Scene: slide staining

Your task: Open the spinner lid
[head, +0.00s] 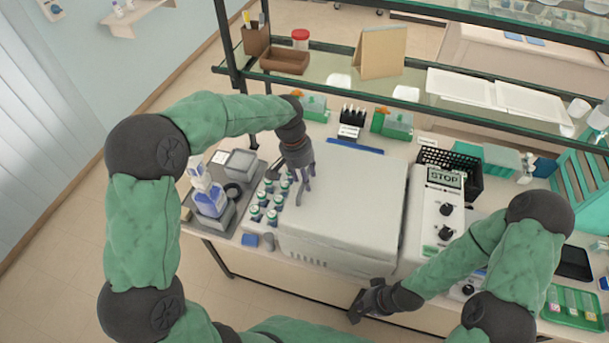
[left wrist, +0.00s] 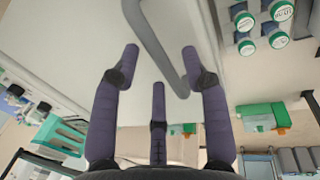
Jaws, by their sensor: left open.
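The spinner is a large pale box with a flat closed lid (head: 355,190) in the middle of the bench in the head view. My left gripper (head: 304,190) points down over the left part of the lid, open and empty. In the left wrist view its spread fingers (left wrist: 160,75) are over the pale lid surface (left wrist: 75,40), with a bent grey handle bar (left wrist: 152,45) reaching between the fingertips. I cannot tell whether the fingers touch the bar. My right gripper (head: 368,302) is low in front of the bench; its opening is unclear.
A control panel reading STOP (head: 444,178) stands right of the spinner. Several green-labelled, white-capped vials (head: 272,199) stand close on its left, beside a grey tray with a blue bottle (head: 208,198). A glass shelf (head: 330,82) runs behind, above the bench.

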